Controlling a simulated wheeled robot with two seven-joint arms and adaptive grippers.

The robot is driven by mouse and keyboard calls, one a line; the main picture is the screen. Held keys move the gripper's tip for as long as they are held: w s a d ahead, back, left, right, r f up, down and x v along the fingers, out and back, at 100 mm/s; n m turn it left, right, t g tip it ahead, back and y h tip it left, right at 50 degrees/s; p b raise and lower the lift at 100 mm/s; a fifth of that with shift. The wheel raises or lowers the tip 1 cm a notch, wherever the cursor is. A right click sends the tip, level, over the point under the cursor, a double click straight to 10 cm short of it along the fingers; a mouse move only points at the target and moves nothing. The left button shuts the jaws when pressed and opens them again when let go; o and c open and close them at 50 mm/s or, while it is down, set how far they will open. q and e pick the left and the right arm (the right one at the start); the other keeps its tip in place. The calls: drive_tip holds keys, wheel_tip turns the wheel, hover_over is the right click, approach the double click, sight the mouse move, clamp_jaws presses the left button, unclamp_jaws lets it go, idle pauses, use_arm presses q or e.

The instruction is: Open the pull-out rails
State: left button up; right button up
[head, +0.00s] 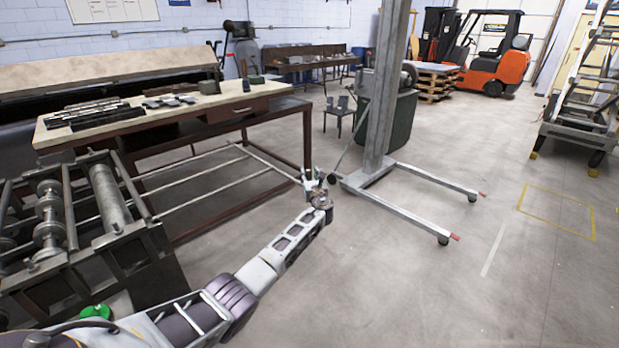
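The pull-out rails (215,178) are thin pale bars that reach right from the roller machine (105,215), low beside the brown table frame. A crossbar (262,160) joins their right-hand ends. My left gripper (315,175) is at the near right end of this crossbar. Its fingers look spread apart, with nothing clearly between them. It is small in the picture, and I cannot tell whether it touches the bar. My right gripper is not in view.
A workbench (165,117) with dark metal parts stands behind the rails. A grey lifting mast (383,90) with floor legs (415,195) stands just right of my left gripper. An orange forklift (500,55) is at the back.

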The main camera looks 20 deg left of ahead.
use_arm(q)
drive_tip(key=shift+s+a, duration=0.15)
drive_tip(key=v, duration=1.2)
idle(0.8)
idle(0.6)
